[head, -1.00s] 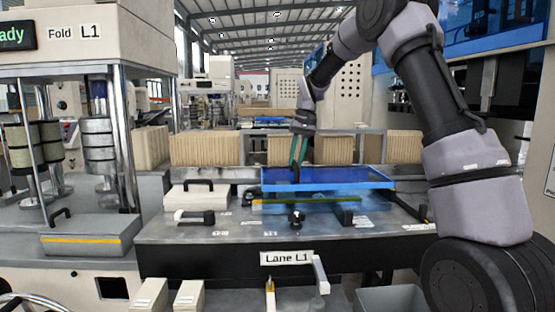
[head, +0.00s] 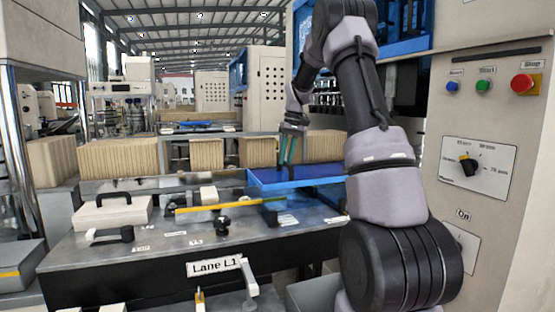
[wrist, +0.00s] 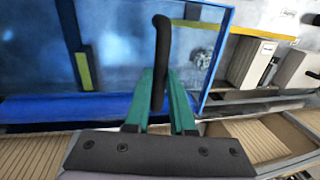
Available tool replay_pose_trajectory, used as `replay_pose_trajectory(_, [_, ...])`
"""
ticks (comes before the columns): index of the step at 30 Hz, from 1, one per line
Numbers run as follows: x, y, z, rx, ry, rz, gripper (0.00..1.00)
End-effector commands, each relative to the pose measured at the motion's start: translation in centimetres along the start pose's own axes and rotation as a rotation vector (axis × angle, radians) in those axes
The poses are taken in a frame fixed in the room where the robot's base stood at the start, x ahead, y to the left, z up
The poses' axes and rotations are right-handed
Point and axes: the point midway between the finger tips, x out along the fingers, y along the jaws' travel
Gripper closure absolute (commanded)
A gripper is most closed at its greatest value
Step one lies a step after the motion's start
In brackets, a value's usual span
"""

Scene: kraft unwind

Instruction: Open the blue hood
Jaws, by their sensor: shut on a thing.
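The blue hood (head: 318,174) is a flat, see-through blue cover with a solid blue rim, over the right back part of the lane table. In the wrist view the hood (wrist: 130,45) fills the upper left, with its black bar handle (wrist: 161,45) standing in front of it. My gripper (head: 289,150) is at the hood's left part, reaching down from above. Its green fingers (wrist: 160,95) in the wrist view are shut on the handle. I cannot tell how far the hood is lifted.
A yellow-edged bar (head: 225,207) and a black knob (head: 222,225) lie left and in front of the hood. A white box with a black handle (head: 112,212) is at the left. A control panel with buttons (head: 483,86) stands close at the right. Cardboard stacks (head: 118,159) line the back.

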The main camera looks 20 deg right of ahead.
Motion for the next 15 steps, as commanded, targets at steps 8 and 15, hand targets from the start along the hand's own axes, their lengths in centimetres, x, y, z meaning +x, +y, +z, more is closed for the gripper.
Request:
replay_pose_trajectory(8, [-0.16, 0.19, -0.09, -0.001, 0.004, 0.001, 1.0])
replay_pose_trajectory(15, [-0.13, 0.16, -0.08, -0.001, 0.003, 0.001, 0.48])
